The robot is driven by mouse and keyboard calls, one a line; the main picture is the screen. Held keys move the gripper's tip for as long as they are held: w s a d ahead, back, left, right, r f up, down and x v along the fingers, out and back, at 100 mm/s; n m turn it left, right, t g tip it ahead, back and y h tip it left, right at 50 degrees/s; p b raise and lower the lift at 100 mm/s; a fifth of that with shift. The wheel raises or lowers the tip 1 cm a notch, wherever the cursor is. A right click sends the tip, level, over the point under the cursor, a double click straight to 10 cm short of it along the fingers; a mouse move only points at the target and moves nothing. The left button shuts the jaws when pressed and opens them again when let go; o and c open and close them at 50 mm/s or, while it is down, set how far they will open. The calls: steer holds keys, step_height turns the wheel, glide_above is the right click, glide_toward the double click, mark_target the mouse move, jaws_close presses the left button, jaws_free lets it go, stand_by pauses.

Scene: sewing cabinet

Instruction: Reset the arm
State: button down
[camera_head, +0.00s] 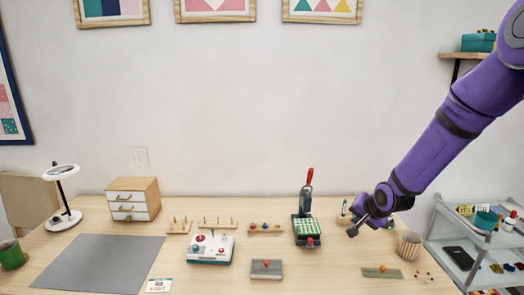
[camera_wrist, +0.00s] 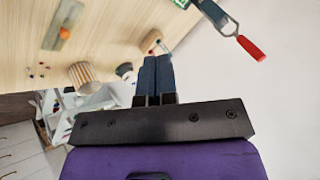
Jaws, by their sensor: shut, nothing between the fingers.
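My purple arm reaches in from the upper right in the head view. My gripper (camera_head: 353,225) is above the right part of the wooden table (camera_head: 210,278), left of a striped round container (camera_head: 408,244). In the wrist view the two dark fingers of my gripper (camera_wrist: 155,60) lie together, shut, with nothing seen between them. The striped container also shows in the wrist view (camera_wrist: 84,74).
A green press (camera_head: 306,228) with a red-tipped lever stands left of my gripper. A shelf cart (camera_head: 450,235) is at right. The grey mat (camera_head: 100,262) is clear.

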steer(key=s+d+r+n+g+h, duration=0.1)
steer(key=s+r+n, duration=0.1)
steer(key=s+r, duration=0.7)
steer(key=s+r+n+h, duration=0.2)
steer(key=s+r, duration=0.5)
steer(key=r, duration=0.4)
steer(key=s+r+n, duration=0.1)
steer(key=s+r, duration=0.2)
steer(key=s, duration=0.7)
steer(key=s+r+n+g+y, duration=0.1)
steer(key=s+r, duration=0.3)
steer(key=s, duration=0.6)
steer(key=shift+n, duration=0.6)
